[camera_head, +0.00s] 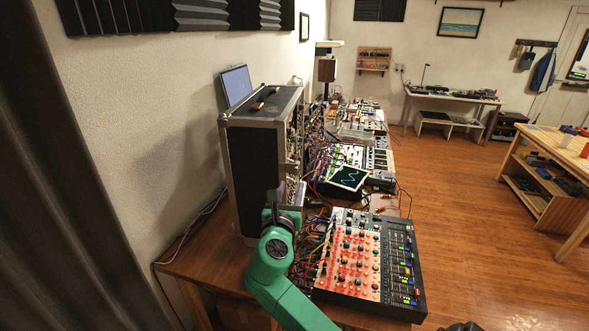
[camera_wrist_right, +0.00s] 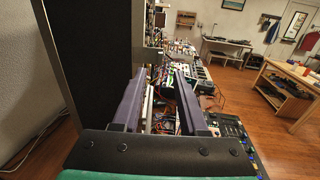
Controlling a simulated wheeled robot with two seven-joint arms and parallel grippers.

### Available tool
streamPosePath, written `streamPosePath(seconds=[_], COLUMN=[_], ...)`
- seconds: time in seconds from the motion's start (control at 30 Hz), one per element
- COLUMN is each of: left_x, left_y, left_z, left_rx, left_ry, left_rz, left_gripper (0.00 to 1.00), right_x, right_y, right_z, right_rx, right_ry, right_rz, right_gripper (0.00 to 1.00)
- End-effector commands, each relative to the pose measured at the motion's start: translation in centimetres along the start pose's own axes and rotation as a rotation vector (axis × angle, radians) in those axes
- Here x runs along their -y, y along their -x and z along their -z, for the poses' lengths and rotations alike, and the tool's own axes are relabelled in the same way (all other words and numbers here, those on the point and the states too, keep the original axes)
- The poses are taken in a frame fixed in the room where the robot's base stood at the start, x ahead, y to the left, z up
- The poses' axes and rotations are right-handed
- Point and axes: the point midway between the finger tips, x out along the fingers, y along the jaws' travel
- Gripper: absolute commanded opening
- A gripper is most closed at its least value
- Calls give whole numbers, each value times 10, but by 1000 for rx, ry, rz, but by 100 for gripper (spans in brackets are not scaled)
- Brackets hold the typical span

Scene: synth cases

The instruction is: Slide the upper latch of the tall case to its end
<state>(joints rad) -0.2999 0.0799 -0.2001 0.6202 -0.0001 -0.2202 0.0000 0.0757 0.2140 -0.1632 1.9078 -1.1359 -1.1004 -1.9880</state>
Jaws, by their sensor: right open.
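The tall case (camera_head: 256,175) is a black box with metal edges, standing upright on the wooden table by the left wall. It also shows at the left in the right wrist view (camera_wrist_right: 65,60). A small metal piece (camera_head: 289,166) on its front right edge looks like a latch; I cannot tell for sure whether it is the upper one. My right gripper (camera_head: 280,196), on a green arm, is beside the lower part of the case. In the right wrist view its two dark fingers (camera_wrist_right: 158,78) are apart, with nothing held between them. My left gripper is not in view.
A mixer with red and white panels (camera_head: 350,262) sits close right of my right arm. Cables, a small screen (camera_head: 348,178) and other gear crowd the table behind it. A laptop-like panel (camera_head: 236,86) stands behind the case top. Open wooden floor (camera_head: 460,230) lies to the right.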

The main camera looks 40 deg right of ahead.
Motion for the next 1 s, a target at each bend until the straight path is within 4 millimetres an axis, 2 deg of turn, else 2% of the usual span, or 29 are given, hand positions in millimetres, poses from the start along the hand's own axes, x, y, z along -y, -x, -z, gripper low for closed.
streamPosePath(seconds=[0.03, 0.1, 0.3, 0.43, 0.63, 0.73, 0.77, 1.0], left_x=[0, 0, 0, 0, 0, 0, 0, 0], left_y=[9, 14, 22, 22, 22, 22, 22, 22], left_z=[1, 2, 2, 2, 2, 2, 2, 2], left_rx=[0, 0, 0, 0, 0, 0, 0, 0], left_ry=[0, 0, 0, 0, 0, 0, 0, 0], left_rz=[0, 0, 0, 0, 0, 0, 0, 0], left_gripper=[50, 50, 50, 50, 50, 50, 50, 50], right_x=[0, 0, 0, 0, 0, 0, 0, 0], right_y=[-14, -33, -70, -78, -78, -78, -78, -78], right_z=[-6, -5, -2, 0, 1, 1, 1, 1], right_rx=[2, 0, -1, -2, -2, -2, -2, -3], right_ry=[3, 2, 0, -1, -2, -2, -2, -2], right_rz=[2, 2, -1, -2, -2, -2, -2, -2], right_gripper=[42, 42, 42, 42, 42, 4, 0, 0])
